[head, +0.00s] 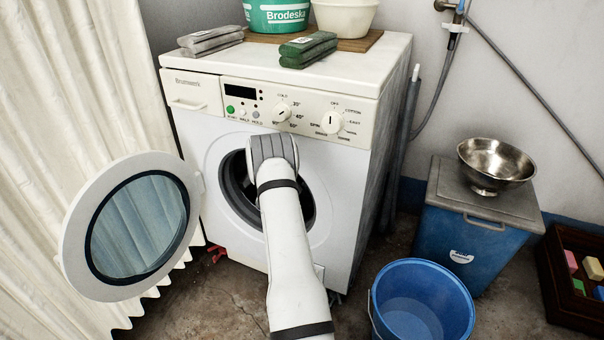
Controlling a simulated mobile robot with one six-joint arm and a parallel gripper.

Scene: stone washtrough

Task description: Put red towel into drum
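The white washing machine (335,215) stands in the middle with its round door (75,235) swung open to the left. The dark drum opening (236,190) shows on the left side of my arm, which covers much of it. My arm reaches up from the bottom to the front of the opening, and its grey end joint is at the opening's upper part. My gripper is hidden, so I cannot see what it holds. No red towel can be made out. A small red thing (217,254) shows low at the machine's left bottom corner, too small to identify.
A folded grey towel (211,40) and a green one (308,49) lie on the machine top, near a green tub (277,17) and cream basin (346,17) on a board. A blue bucket (422,305), a blue bin (462,245) with metal bowl (497,163), and a crate (555,285) stand right.

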